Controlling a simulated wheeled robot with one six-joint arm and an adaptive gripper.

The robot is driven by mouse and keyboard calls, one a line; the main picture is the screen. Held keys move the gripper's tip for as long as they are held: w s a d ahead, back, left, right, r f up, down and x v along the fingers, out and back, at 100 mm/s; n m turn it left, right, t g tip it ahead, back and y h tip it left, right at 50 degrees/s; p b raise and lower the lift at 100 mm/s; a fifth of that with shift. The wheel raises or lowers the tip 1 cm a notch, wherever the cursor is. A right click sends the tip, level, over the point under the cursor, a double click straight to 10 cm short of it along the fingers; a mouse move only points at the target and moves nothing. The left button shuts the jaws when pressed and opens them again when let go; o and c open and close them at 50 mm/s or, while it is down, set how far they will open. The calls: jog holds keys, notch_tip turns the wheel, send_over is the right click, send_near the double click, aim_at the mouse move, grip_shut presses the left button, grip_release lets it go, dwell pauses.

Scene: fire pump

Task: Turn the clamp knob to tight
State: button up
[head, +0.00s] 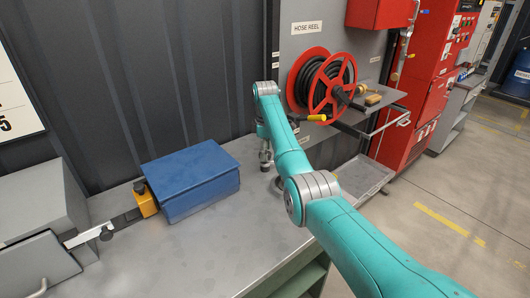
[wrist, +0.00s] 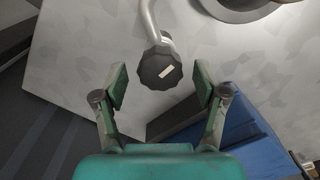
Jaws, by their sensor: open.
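The black faceted knob (wrist: 160,68) shows in the wrist view, at the end of a bent grey tube (wrist: 152,22). It has a pale mark on its face. My gripper (wrist: 160,84) is open, with one finger on each side of the knob's near part. I see gaps between the fingers and the knob, and the jaws hold nothing. In the head view my gripper (head: 266,156) points down over the grey bench, right of the blue box. I cannot make out the knob clearly there.
The blue box (head: 190,178) stands on the grey bench (head: 215,240), and its side shows in the wrist view (wrist: 252,142). A red hose reel (head: 311,84) hangs behind my arm, beside a small tool shelf (head: 388,96). The bench front is clear.

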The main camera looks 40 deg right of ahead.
jog(key=shift+f, duration=0.15)
jog(key=c, duration=1.2)
jog(key=shift+o, duration=0.2)
